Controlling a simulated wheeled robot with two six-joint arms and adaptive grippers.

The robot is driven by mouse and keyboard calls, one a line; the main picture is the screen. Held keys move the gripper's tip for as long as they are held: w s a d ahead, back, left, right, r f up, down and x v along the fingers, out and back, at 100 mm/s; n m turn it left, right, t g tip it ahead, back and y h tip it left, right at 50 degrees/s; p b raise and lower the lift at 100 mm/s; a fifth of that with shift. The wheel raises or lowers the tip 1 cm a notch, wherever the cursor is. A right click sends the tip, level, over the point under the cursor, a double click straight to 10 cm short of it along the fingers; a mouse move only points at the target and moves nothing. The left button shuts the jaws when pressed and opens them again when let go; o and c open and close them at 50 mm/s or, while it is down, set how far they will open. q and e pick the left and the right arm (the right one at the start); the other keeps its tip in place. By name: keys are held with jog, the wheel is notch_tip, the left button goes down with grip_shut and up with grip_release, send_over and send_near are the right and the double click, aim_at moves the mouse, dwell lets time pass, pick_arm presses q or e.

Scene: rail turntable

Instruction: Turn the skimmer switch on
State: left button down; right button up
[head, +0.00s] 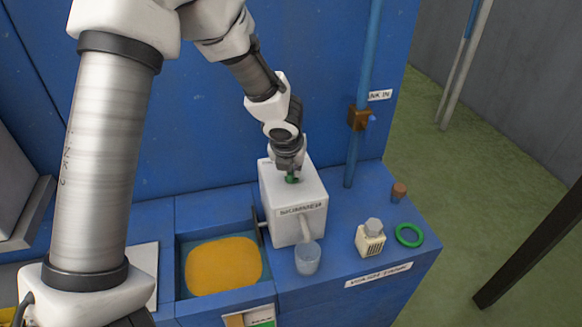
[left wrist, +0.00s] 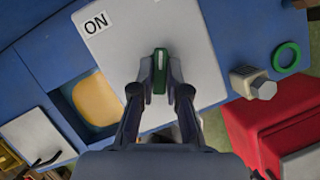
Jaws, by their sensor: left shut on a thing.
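The skimmer is a white box (head: 294,207) on the blue bench, with a label on its front face and a spout at its lower front. A green switch knob (head: 292,179) stands on its top face. My left gripper (head: 290,171) reaches down to it from above. In the left wrist view the knob (left wrist: 160,72) lies between the two fingers, which are shut on its sides; its bar points up the picture. An "ON" label (left wrist: 96,21) shows on the box top at the upper left, away from the knob. My right gripper is not in view.
A basin of orange-yellow material (head: 223,265) lies left of the box. A clear cup (head: 308,258) stands by the spout. A small cream item with a grey cap (head: 370,240), a green ring (head: 409,235) and a brown cylinder (head: 398,191) are to the right. A blue pipe (head: 362,90) rises behind.

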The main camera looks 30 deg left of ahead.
pick_arm(q)
jog(key=shift+n+y, duration=0.3)
jog(key=shift+n, duration=0.6)
jog(key=n+g+y+p, duration=0.1)
jog(key=n, duration=0.1)
jog(key=shift+d+r+n, duration=0.1)
jog(key=shift+n, duration=0.2)
jog(key=n+g+p, duration=0.1)
jog(key=n+p, duration=0.2)
jog(key=n, duration=0.1)
jog(key=shift+w+y, duration=0.15)
jog(key=shift+y, duration=0.25)
jog(key=shift+f+n+g+p, duration=0.2)
jog(key=shift+n+g+p, duration=0.55)
jog(key=shift+n, duration=0.75)
